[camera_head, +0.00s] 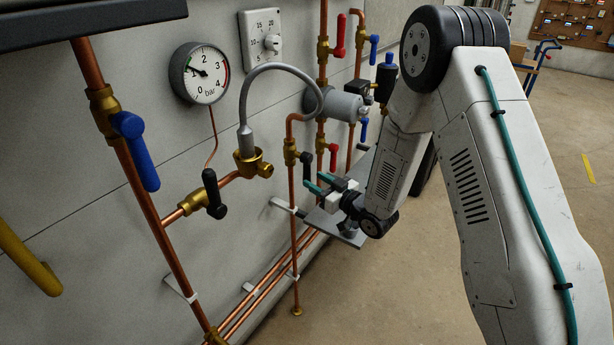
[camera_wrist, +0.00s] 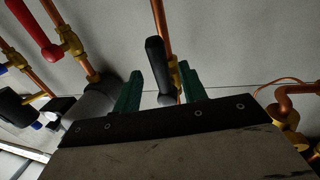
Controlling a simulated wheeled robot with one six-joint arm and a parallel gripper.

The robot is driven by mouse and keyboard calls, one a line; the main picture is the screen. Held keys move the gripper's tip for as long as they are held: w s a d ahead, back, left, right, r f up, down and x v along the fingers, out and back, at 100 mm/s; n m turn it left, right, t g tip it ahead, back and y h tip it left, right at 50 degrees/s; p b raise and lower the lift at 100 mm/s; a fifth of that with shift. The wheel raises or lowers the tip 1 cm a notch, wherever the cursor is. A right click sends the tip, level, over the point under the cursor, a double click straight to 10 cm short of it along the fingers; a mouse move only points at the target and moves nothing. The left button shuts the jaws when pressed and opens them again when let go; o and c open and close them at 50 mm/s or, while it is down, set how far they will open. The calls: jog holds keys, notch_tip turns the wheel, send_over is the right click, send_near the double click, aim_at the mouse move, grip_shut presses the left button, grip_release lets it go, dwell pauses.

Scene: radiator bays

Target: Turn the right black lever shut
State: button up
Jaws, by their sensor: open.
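The right black lever (camera_head: 307,168) sits on a brass valve (camera_head: 291,152) on a vertical copper pipe. It hangs roughly along the pipe. In the wrist view the same lever (camera_wrist: 155,65) shows between the two green fingers, with its pipe behind it. My gripper (camera_head: 319,182) is open, its teal fingertips close to the lever's lower end, with nothing clamped. The wrist view shows the spread fingers of my gripper (camera_wrist: 162,90) on either side of the lever. Whether they touch it, I cannot tell. Another black lever (camera_head: 213,192) is further left, on an angled pipe.
A red lever (camera_head: 333,157) is just right of the lever; it shows in the wrist view (camera_wrist: 32,30). A grey cylinder (camera_head: 341,105) and grey hose (camera_head: 270,68) are above. A blue lever (camera_head: 135,150) and pressure gauge (camera_head: 200,73) are left. Open floor (camera_head: 440,270) lies right.

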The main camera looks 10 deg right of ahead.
aim_at(309, 178)
jog(key=shift+x, duration=2.4)
grip_shut()
jog(key=shift+s+a, duration=0.1)
